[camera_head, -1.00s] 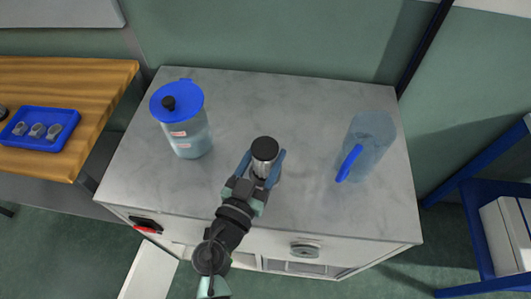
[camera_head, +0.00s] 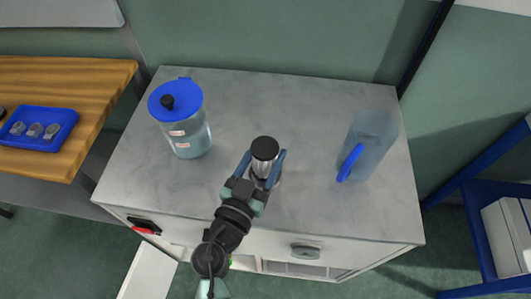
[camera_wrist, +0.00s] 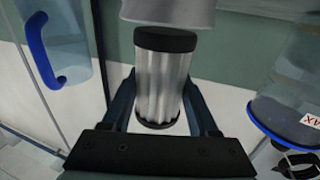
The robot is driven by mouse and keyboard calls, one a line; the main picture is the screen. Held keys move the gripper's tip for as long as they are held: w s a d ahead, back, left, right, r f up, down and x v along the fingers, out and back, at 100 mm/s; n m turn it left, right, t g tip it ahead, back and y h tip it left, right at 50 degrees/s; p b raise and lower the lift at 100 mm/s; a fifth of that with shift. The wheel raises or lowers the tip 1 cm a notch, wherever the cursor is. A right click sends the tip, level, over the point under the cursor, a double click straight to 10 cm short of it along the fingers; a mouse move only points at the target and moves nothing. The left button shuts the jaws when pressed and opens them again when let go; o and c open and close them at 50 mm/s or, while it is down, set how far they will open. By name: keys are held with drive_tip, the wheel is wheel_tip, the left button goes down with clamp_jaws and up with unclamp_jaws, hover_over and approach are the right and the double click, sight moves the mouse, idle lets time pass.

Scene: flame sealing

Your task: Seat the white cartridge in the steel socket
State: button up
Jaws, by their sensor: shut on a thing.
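My gripper (camera_head: 263,160) is shut on a silver-grey ribbed cylinder with dark ends (camera_head: 264,168), one finger on each side. It stands about upright over the middle of the counter, dark cap up. The wrist view, which looks upside down, also shows the cylinder (camera_wrist: 160,80) between the fingers. A smooth grey round piece (camera_wrist: 168,12), possibly the steel socket, lies at the cylinder's lower end. I cannot tell whether they touch or whether the cylinder sits in it. No plainly white cartridge shows; the held cylinder may be it.
On the grey counter (camera_head: 310,105), a blue-lidded pitcher (camera_head: 188,135) stands left and a clear jug with a blue handle (camera_head: 370,145) stands right. A blue tray (camera_head: 58,116) with several small grey parts lies on the wooden bench. The counter's back middle is clear.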

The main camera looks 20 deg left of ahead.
drive_tip(key=shift+f+b, duration=0.4)
drive_tip(key=shift+b, duration=0.1)
idle(0.5)
